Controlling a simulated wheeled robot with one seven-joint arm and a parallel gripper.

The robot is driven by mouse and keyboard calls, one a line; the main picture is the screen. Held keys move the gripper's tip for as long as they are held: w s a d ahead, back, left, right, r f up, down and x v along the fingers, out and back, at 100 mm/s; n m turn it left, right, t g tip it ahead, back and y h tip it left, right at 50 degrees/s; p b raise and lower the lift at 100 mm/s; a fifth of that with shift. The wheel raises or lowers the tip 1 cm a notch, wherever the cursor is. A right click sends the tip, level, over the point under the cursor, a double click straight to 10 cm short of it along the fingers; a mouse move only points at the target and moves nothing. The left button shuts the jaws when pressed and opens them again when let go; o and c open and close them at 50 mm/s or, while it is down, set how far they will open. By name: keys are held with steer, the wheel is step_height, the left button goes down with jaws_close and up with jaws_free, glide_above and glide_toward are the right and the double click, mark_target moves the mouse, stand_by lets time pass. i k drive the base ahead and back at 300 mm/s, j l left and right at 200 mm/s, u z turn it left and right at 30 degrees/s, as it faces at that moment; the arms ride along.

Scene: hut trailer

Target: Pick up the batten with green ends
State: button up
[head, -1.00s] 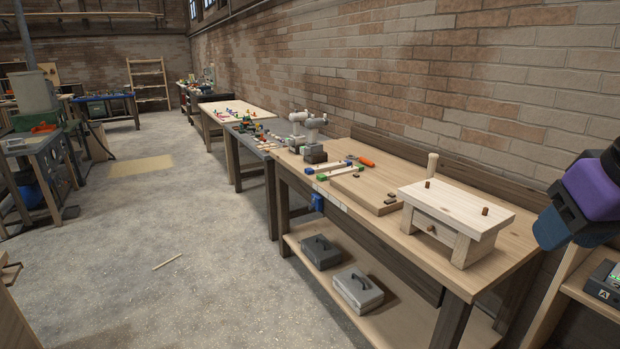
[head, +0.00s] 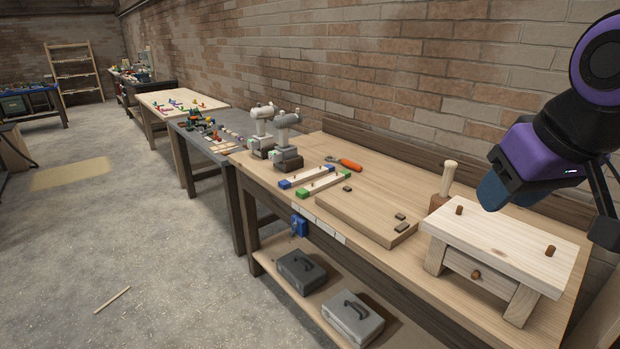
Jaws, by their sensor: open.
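The batten with green ends (head: 325,185) is a pale wooden strip with a green block at each end. It lies on the wooden workbench (head: 385,172), in front of a similar batten with blue ends (head: 306,177). The two lie side by side, close together. My gripper (head: 490,197) is at the upper right of the head view, above the right part of the bench and well apart from the battens. Its fingers are dark blue-grey and point down; nothing shows between them.
A thick board (head: 366,214) with small dark blocks lies right of the battens. A small wooden stool-like stand with a drawer (head: 500,240) and a mallet (head: 446,185) are at the right. Open floor lies left.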

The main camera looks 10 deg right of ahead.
mark_target(304, 192)
steer(key=z, duration=0.35)
steer(key=i+j+z, duration=0.45)
steer(key=j, duration=0.15)
steer(key=j+z, duration=0.25)
steer(key=i+j, duration=0.15)
steer(key=j, duration=0.2)
steer(key=i+j, duration=0.15)
steer(key=j, duration=0.25)
steer(key=i+j+z, duration=0.1)
steer(key=j, duration=0.25)
steer(key=i+j, duration=0.15)
steer(key=j, duration=0.2)
steer(key=i+j, duration=0.15)
steer(key=j, duration=0.25)
steer(key=i+j, duration=0.1)
steer(key=j, duration=0.25)
steer(key=i+j+z, duration=0.1)
steer(key=j, duration=0.3)
